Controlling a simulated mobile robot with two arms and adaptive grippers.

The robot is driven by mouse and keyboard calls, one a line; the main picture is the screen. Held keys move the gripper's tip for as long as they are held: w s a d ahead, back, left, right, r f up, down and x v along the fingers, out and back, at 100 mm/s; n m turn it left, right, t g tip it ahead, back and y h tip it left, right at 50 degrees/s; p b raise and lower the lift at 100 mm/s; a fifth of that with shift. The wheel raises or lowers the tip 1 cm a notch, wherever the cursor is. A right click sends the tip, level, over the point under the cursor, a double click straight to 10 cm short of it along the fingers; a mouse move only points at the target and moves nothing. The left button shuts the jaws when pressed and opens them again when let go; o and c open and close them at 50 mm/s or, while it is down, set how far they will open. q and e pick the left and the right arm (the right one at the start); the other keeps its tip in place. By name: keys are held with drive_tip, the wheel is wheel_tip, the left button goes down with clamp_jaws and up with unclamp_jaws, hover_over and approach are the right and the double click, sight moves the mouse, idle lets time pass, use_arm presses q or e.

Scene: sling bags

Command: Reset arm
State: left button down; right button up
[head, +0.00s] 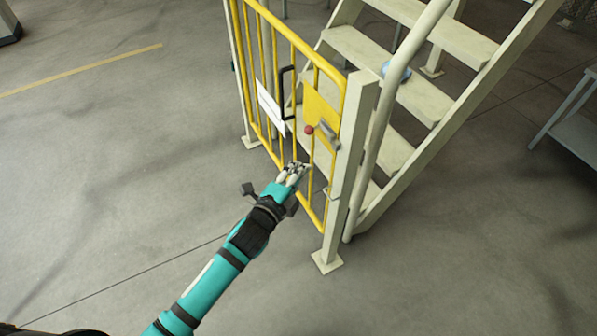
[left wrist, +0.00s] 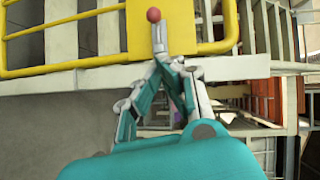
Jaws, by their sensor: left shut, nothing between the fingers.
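My left arm reaches in from the bottom left of the head view. Its left gripper (head: 296,168) is shut and empty in front of a yellow barred gate (head: 262,70). In the left wrist view the left gripper (left wrist: 165,66) has its fingertips together just below a red knob (left wrist: 153,15) on the gate's yellow plate (left wrist: 195,28). The red knob also shows in the head view (head: 309,130), above and right of the fingertips. I cannot tell whether the fingers touch the gate. My right gripper is in neither view.
Behind the gate a cream metal staircase (head: 365,55) rises to the right. A cream post (head: 350,150) stands beside the gate. A pale blue object (head: 396,70) is by the stair handrail. A grey table (head: 575,135) is at the far right. The floor at left is clear.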

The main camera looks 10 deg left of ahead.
use_arm(q)
drive_tip(key=shift+s+a, duration=0.1)
idle(0.3)
drive_tip(key=s+a+f+n+g+y, duration=0.1)
drive_tip(key=s+a+f+n+g, duration=0.2)
drive_tip(key=f, duration=0.7)
drive_tip(key=s+a+f+n+g+y, duration=0.1)
drive_tip(key=s+a+f+n+y, duration=0.3)
drive_tip(key=f, duration=0.6)
drive_tip(key=s+a+f+n+g+h, duration=0.15)
drive_tip(key=s+f, duration=0.35)
drive_tip(key=f, duration=0.5)
drive_tip(key=s+a+f+n+g, duration=0.3)
drive_tip(key=s+f, duration=0.3)
drive_tip(key=s, duration=0.5)
drive_tip(key=s+a+f+n+g+y, duration=0.1)
drive_tip(key=s+f, duration=0.5)
drive_tip(key=s, duration=0.6)
drive_tip(key=s+a+f+n+g+y, duration=0.1)
drive_tip(key=s+a+f+n+g, duration=0.3)
drive_tip(key=s, duration=0.7)
drive_tip(key=shift+s+a+f+n+g, duration=0.3)
drive_tip(key=shift+f+n+g, duration=0.15)
drive_tip(key=shift+f+n, duration=0.45)
drive_tip(key=shift+w, duration=0.1)
